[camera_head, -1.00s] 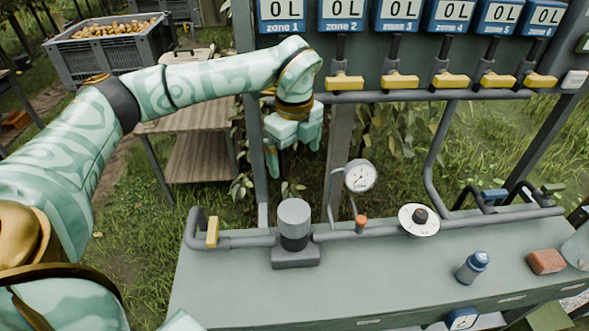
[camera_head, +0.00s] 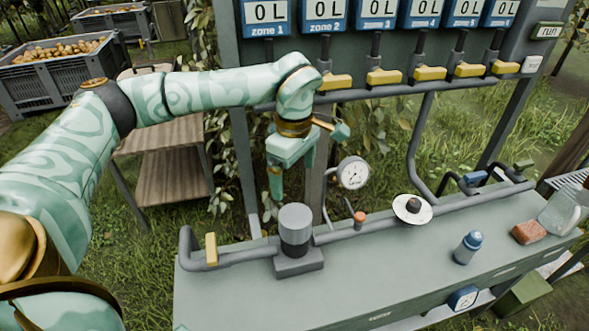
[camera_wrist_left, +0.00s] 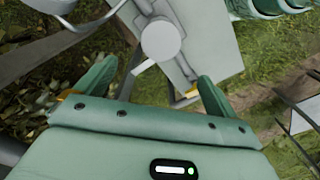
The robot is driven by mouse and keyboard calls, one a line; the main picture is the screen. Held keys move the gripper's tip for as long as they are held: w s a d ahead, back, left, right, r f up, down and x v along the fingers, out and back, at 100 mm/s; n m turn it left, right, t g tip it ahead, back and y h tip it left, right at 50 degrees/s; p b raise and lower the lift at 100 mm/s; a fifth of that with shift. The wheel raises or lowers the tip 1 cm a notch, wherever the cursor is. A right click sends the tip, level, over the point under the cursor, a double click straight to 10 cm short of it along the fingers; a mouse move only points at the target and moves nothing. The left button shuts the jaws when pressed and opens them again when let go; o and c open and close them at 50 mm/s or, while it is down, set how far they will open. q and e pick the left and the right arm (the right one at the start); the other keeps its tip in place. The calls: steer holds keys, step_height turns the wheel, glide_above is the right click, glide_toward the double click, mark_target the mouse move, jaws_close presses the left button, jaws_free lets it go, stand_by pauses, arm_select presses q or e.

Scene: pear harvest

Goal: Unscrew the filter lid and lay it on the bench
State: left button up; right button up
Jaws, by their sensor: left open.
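The filter is a dark cylinder with a grey round lid (camera_head: 295,215) on top, standing upright in the pipe line at the left of the green-grey bench (camera_head: 350,290). The lid is seated on the filter. My left gripper (camera_head: 291,176) is open and empty, hanging above and behind the filter, apart from it. In the left wrist view the lid (camera_wrist_left: 161,40) shows as a pale disc beyond the gap between the open fingers (camera_wrist_left: 155,85). My right gripper is not in view.
A pressure gauge (camera_head: 353,173) and an orange-topped valve (camera_head: 360,217) stand right of the filter. A yellow lever (camera_head: 211,248) is at its left. The front bench top is clear.

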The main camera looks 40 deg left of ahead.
mark_target(294, 215)
arm_select(q)
step_height(294, 215, down, 16)
steer(key=b, duration=0.4)
steer(key=shift+s+a, duration=0.1)
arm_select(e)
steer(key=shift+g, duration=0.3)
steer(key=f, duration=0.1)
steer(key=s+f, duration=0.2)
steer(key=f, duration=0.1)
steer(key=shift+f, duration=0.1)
